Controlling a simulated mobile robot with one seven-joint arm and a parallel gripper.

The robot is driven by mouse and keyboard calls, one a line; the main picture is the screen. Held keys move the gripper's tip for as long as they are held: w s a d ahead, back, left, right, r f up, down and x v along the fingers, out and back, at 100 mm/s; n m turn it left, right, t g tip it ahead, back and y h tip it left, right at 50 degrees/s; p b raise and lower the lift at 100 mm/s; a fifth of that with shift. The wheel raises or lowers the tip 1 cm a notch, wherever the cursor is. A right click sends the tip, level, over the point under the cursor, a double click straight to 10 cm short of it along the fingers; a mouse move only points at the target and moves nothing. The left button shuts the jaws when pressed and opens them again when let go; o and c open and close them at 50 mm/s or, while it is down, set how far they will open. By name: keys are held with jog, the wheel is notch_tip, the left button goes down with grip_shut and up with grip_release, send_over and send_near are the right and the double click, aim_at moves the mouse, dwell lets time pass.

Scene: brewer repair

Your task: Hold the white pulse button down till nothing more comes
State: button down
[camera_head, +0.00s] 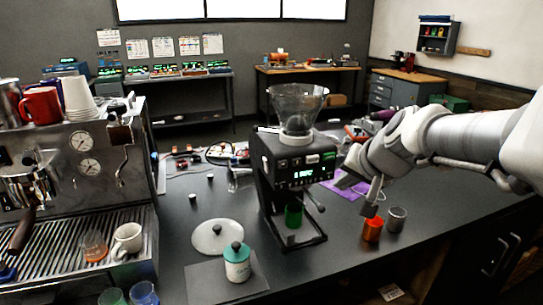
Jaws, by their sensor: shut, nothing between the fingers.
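The black grinder (268,165) stands mid-bench with a clear hopper (298,105) on top. Its front panel has a lit display (303,174) and several small controls. I cannot tell for certain which is the white pulse button. A green cup (293,216) stands under the spout on the grinder's base; its contents are hidden. My gripper (369,210) is shut and empty. It points down to the right of the grinder, apart from the panel. Its tip appears just above or in front of an orange-red cup (373,231); I cannot tell if they touch.
A grey metal cup (396,219) stands right of the orange-red cup. An espresso machine (75,190) fills the left. A purple cloth (345,186) lies behind my wrist.

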aim_at(313, 160)
jog(key=w+a+p, duration=0.2)
jog(key=w, duration=0.6)
jog(key=shift+a, duration=0.4)
jog(key=shift+w, duration=0.2)
dwell(1.5)
jog(key=shift+w+a+p, duration=0.1)
jog(key=shift+w+p, duration=0.2)
jog(key=shift+w+a, duration=0.1)
jog(key=shift+w, duration=0.25)
dwell(4.4)
